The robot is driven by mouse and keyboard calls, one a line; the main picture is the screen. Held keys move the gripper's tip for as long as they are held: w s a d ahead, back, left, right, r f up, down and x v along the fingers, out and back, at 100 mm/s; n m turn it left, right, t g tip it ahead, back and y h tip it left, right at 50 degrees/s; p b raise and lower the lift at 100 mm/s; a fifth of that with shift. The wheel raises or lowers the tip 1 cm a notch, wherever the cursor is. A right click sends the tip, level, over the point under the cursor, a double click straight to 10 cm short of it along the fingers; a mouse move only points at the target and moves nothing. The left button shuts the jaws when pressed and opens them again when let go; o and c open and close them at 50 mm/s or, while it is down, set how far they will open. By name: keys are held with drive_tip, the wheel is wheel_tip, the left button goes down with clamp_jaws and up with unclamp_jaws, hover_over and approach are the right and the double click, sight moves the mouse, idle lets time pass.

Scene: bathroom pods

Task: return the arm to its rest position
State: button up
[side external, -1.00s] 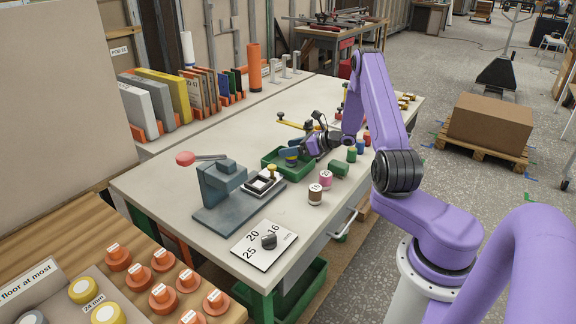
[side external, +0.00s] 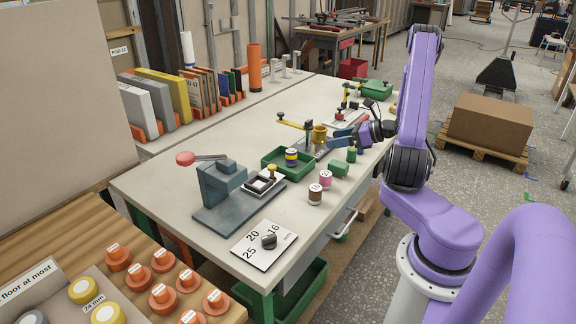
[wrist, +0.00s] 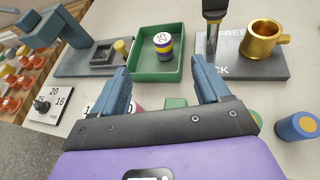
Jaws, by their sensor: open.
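My purple arm is raised and folded back at the right of the bench in the side view. My gripper (side external: 345,138) is open and empty above the bench, to the right of the green tray (side external: 268,165). In the wrist view, its two blue fingers are spread wide (wrist: 160,88), with nothing between them.
A grey press (side external: 222,185) stands left of the tray. A brass cup (side external: 320,133) stands near my gripper, by a yellow-armed clamp. Pink (side external: 325,180) and brown (side external: 315,195) spools and a green block (side external: 339,169) sit near the front edge. A dial card (side external: 264,244) lies in front.

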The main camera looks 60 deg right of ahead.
drive_tip(key=shift+s+r, duration=0.1)
drive_tip(key=shift+s, duration=0.15)
drive_tip(key=w+a+r+n+g+y, duration=0.2)
drive_tip(key=a+n+g+y, duration=0.15)
drive_tip(key=a+n, duration=0.5)
drive_tip(key=w+a+r+n+g+y, duration=0.1)
drive_tip(key=a+n+g+y, duration=0.3)
drive_tip(key=a, duration=0.7)
drive_tip(key=s+a+r+n+g+h, duration=0.1)
drive_tip(key=s+a+n+g+h, duration=0.1)
drive_tip(key=s+a+n+g, duration=0.3)
drive_tip(key=s+a+r+n+g+h, duration=0.1)
drive_tip(key=s+a+n+g+h, duration=0.15)
drive_tip(key=a+n, duration=0.45)
drive_tip(key=s+a+r+n+t+h, duration=0.1)
drive_tip(key=s+a+n+h, duration=0.1)
drive_tip(key=s+n, duration=0.6)
drive_tip(key=s+a+r+n+t+h, duration=0.1)
drive_tip(key=s+n+h, duration=0.3)
drive_tip(key=s+n, duration=0.4)
drive_tip(key=a+r+n, duration=0.1)
drive_tip(key=n, duration=0.5)
drive_tip(key=shift+s+a+r, duration=0.2)
drive_tip(key=shift+s+a, duration=0.05)
